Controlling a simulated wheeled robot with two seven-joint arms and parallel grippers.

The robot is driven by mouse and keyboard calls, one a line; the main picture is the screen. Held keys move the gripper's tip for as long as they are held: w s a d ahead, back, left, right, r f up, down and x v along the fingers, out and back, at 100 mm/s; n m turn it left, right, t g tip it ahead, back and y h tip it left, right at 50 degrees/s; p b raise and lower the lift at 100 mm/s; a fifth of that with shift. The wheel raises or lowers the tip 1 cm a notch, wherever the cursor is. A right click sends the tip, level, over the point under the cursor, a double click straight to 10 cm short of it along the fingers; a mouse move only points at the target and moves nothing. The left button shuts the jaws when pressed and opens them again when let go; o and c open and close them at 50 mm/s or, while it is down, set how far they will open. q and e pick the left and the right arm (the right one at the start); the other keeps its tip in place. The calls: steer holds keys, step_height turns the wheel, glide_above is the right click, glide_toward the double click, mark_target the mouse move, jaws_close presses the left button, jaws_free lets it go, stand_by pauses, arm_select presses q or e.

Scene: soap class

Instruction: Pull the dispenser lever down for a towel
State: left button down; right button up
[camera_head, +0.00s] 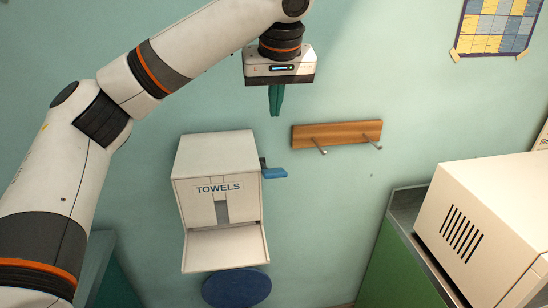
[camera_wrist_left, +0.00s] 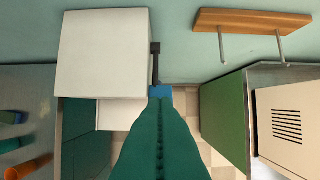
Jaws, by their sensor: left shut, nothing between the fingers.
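The white towel dispenser (camera_head: 215,165), marked "TOWELS", is on the wall, with its tray (camera_head: 225,248) at the bottom. Its blue lever (camera_head: 274,173) sticks out on the right side. In the left wrist view the dispenser (camera_wrist_left: 104,55) is at the upper left. The dark lever arm (camera_wrist_left: 155,65) and a bit of the blue lever (camera_wrist_left: 160,91) show just beyond my fingertips, which hide part of it. My left gripper (camera_head: 276,112) is shut and empty, with green fingers pointing down, above the lever and apart from it. My right gripper is in neither view.
A wooden peg rail (camera_head: 337,134) with two metal pegs is on the wall right of the lever. A beige box with vents (camera_head: 490,225) stands on the green cabinet (camera_head: 405,265) at right. A round blue object (camera_head: 237,289) is below the dispenser. Wall between gripper and lever is clear.

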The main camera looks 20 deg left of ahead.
arm_select(q)
steer(key=p, duration=0.1)
glide_above(273, 170)
steer(key=f, duration=0.8)
steer(key=shift+w+a+f, duration=0.2)
steer(key=shift+f, duration=0.15)
steer(key=f, duration=0.2)
steer(key=s+f+p, duration=0.1)
steer(key=shift+d+f, duration=0.1)
steer(key=shift+d, duration=0.25)
steer(key=shift+s+d+f, duration=0.15)
steer(key=shift+s+f, duration=0.05)
steer(key=shift+f, duration=0.4)
